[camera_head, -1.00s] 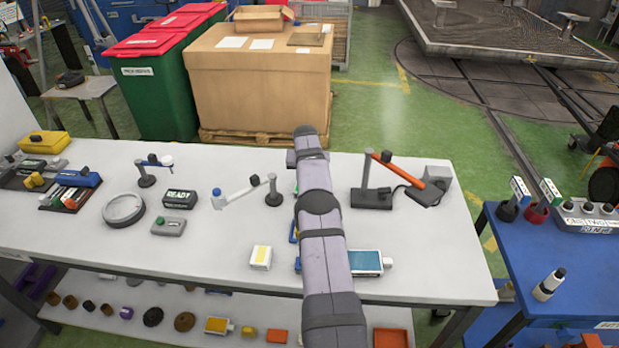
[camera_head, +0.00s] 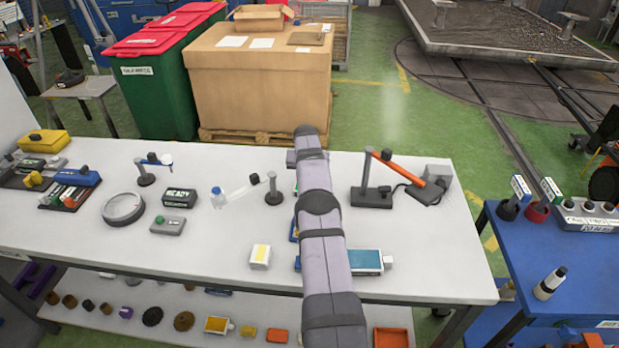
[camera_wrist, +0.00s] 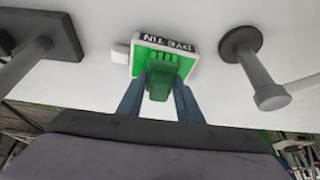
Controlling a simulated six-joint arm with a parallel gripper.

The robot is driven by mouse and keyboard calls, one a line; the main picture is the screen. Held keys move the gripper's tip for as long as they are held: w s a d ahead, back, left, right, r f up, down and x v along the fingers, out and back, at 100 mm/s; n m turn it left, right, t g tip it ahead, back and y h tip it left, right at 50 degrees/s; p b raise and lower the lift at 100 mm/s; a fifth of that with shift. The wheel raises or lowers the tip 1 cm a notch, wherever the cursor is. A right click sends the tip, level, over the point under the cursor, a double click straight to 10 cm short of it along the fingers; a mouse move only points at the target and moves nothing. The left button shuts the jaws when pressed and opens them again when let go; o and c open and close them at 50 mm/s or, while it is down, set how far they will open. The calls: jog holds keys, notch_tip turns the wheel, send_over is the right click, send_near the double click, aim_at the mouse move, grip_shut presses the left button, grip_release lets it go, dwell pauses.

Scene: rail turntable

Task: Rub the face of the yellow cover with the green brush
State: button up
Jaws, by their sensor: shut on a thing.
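In the wrist view, my gripper (camera_wrist: 158,92) has its two blue fingers closed on a green piece (camera_wrist: 160,86), which looks like the green brush's handle. Directly beyond it is a green block with a black label reading DYE TIN (camera_wrist: 165,45); I cannot tell whether the brush touches it. In the head view my arm hides the gripper and the brush. A white block with a yellow face (camera_head: 261,256) lies on the bench, left of my arm. A yellow box (camera_head: 43,143) stands at the far left. I cannot tell which is the yellow cover.
A stand with an orange arm (camera_head: 400,170) is right of my arm. A post with a clear tube (camera_head: 273,192) is to its left. A blue-faced block (camera_head: 366,261) lies beside my arm near the front edge. The bench's front left is clear.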

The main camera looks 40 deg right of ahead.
jog(key=shift+r, duration=0.1)
jog(key=shift+r+p, duration=2.15)
jog(key=shift+r, duration=1.25)
jog(key=shift+a, duration=0.1)
